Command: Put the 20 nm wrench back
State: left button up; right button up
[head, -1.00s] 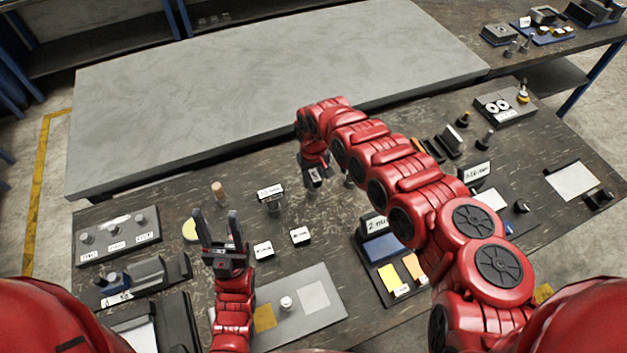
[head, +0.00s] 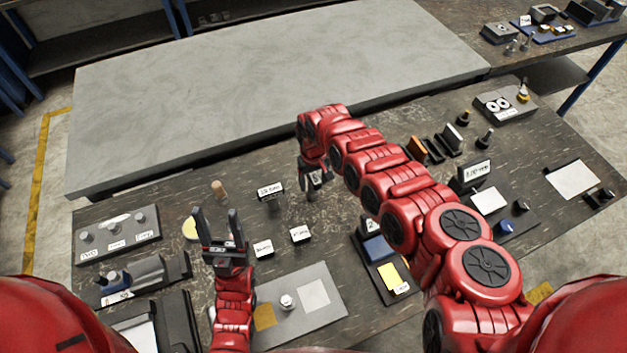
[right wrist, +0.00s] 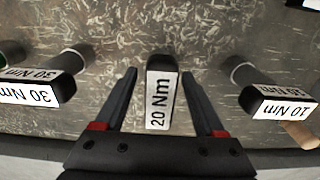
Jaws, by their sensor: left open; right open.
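The 20 Nm wrench (right wrist: 160,100) shows in the right wrist view as a dark block with a white label reading 20 Nm. My right gripper (right wrist: 160,76) is open, with one finger on each side of the block and a visible gap on both sides. In the head view my right gripper (head: 314,190) is low over the bench, and I cannot make out the 20 Nm wrench there. My left gripper (head: 218,222) is open and empty over the near left part of the bench.
A 30 Nm wrench (right wrist: 40,86) and a 10 Nm wrench (right wrist: 280,98) flank the 20 Nm one. Small labelled blocks (head: 301,234) and a grey plate (head: 320,315) lie nearer. A blue-and-black tray (head: 372,272) is to the right. The large grey table (head: 270,80) behind is bare.

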jog(key=shift+r, duration=0.45)
notch_tip(320, 180, up, 10)
jog(key=shift+w+b, duration=0.1)
jog(key=shift+b, duration=0.8)
jog(key=shift+r, duration=0.65)
